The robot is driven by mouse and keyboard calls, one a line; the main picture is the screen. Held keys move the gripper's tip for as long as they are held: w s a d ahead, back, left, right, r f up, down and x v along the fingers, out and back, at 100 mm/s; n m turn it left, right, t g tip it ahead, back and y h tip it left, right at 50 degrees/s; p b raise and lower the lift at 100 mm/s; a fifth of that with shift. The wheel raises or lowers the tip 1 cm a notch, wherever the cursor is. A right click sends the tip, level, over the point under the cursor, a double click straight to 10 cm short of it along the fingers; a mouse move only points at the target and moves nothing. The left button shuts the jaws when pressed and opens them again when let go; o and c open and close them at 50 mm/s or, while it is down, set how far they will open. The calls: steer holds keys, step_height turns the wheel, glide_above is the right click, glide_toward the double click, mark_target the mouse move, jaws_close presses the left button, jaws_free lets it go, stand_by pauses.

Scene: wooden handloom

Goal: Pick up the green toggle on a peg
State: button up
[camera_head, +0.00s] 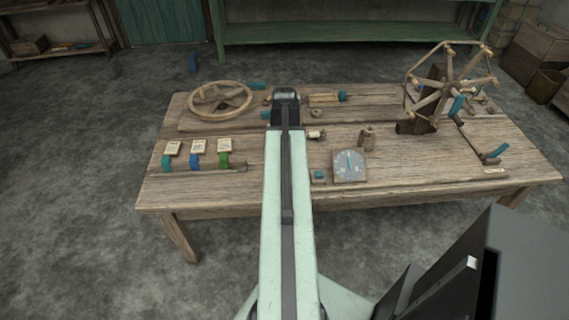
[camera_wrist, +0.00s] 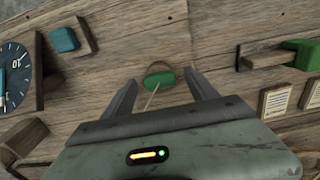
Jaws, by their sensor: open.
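The green toggle (camera_wrist: 161,78) shows in the wrist view as a small rounded green piece at a brown, round peg-like part on the wooden board. A thin pale line runs from it toward my gripper. My gripper (camera_wrist: 161,84) is open, with one finger on each side of the toggle and visible gaps on both sides. I cannot tell how far above the board the fingertips are. In the head view my arm covers this part of the table, and neither the toggle nor the fingers show.
The wooden table (camera_head: 400,195) holds a dial plate (camera_head: 349,166), a teal block (camera_head: 318,175) and a spoked wooden wheel frame (camera_head: 445,85). Teal, blue and green levers (camera_head: 224,160) with paper labels stand at the left. A wooden hoop (camera_head: 220,98) lies behind them.

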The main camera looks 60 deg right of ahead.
steer(key=shift+r, duration=0.1)
steer(key=c, duration=1.4)
steer(key=shift+r, duration=0.15)
step_height(320, 180, up, 10)
steer(key=p, duration=1)
